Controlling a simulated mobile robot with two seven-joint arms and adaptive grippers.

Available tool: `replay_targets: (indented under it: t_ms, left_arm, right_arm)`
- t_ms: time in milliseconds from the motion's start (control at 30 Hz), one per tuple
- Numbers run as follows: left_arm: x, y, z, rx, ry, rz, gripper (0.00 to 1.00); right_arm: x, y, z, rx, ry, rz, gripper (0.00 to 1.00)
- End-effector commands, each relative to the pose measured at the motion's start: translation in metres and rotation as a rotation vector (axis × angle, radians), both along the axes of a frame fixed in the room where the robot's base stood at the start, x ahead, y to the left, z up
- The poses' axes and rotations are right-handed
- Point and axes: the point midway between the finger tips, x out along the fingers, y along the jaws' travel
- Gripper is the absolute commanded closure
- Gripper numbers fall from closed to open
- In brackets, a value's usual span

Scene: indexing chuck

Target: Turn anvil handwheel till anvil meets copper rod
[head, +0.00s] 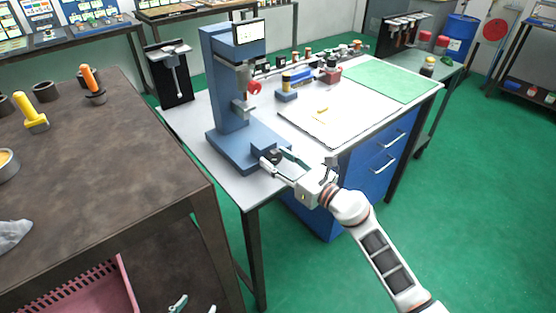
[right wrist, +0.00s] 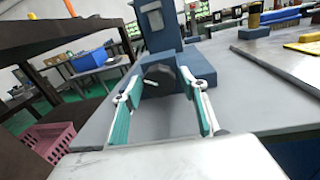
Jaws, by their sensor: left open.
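The blue test machine (head: 228,90) stands on the grey bench with a small screen on top. A dark handwheel (right wrist: 160,74) sits low on the front of its base. My right gripper (head: 275,161) is at the base front, its teal-padded fingers spread on either side of the handwheel in the right wrist view; contact is not clear. A grey anvil-like part (head: 243,108) is on the column below a red knob (head: 254,88). I cannot pick out the copper rod. My left gripper (head: 194,306) shows only its separated fingertips at the bottom edge.
A brown table (head: 110,140) with yellow and orange handled tools stands left. A pale board (head: 325,122), a green mat (head: 390,80) and small blocks lie on the bench right of the machine. A pink crate (right wrist: 50,142) is below the brown table.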

Motion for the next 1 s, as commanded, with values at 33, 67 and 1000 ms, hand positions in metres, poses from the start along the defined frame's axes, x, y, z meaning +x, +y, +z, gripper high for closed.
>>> replay_targets:
  t_ms: [33, 67, 1000]
  left_arm:
    - [0.0, 0.0, 0.0, 0.0, 0.0, 0.0, 0.51]
    - [0.0, 0.0, 0.0, 0.0, 0.0, 0.0, 0.51]
    - [0.001, 0.0, 0.016, 0.001, -0.002, 0.0, 0.51]
  right_arm:
    - [0.0, 0.0, 0.0, 0.0, 0.0, 0.0, 0.74]
    - [0.0, 0.0, 0.0, 0.0, 0.0, 0.0, 0.82]
    - [-0.001, 0.0, -0.001, 0.325, 0.238, -0.001, 0.89]
